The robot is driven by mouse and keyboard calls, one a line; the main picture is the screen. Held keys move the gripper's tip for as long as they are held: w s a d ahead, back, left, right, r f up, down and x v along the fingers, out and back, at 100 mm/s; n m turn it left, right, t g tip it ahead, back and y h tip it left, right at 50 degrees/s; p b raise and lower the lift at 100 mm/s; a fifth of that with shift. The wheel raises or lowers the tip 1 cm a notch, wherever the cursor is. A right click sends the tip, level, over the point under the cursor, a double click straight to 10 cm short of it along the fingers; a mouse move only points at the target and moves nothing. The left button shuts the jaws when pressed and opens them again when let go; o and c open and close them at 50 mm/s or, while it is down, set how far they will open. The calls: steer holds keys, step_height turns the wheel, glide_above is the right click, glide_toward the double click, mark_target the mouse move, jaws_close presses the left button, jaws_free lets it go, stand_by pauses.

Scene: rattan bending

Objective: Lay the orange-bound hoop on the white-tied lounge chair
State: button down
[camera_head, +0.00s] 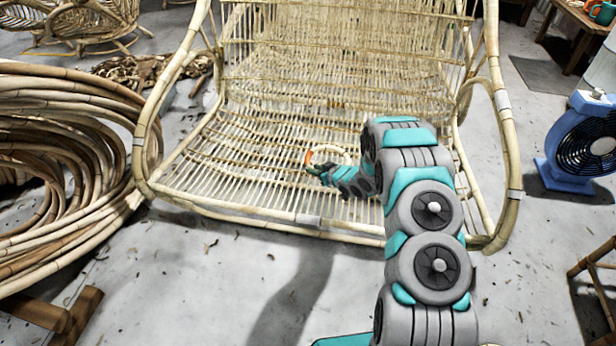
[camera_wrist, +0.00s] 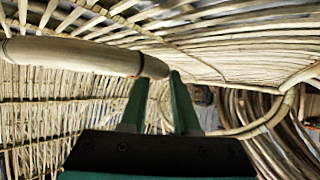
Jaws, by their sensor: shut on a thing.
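The hoop (camera_head: 334,150) is a small pale rattan ring with an orange binding (camera_head: 308,157). My gripper (camera_head: 313,167) is shut on it at the bound part. In the wrist view, a thick rattan piece of the hoop (camera_wrist: 75,54) runs left from between the fingers of my gripper (camera_wrist: 158,80); its binding looks dark there. The wide rattan lounge chair (camera_head: 230,205) has white ties on its frame, one at the right arm (camera_head: 502,100). The hoop is over the chair's slatted seat. I cannot tell whether it touches the slats. My arm hides part of the seat.
A large stack of coiled rattan (camera_head: 60,150) stands at the left, close to the chair. A blue fan (camera_head: 582,145) stands at the right. Another rattan chair (camera_head: 80,25) is at the back left. A wooden table (camera_head: 585,30) is at the back right. The floor in front is mostly clear.

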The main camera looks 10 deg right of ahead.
steer(key=shift+w+a, duration=0.2)
steer(key=shift+a, duration=0.3)
steer(key=shift+w+a, duration=0.15)
steer(key=shift+a, duration=0.3)
steer(key=shift+w+a+f+b, duration=0.1)
steer(key=shift+a+f+b, duration=0.1)
steer(key=shift+f, duration=0.75)
steer(key=shift+w+a+f+b, duration=0.1)
steer(key=shift+a+f+b, duration=0.1)
steer(key=shift+f, duration=0.75)
steer(key=c, duration=0.7)
jaws_free()
steer(key=shift+o, duration=0.2)
steer(key=shift+d, duration=0.1)
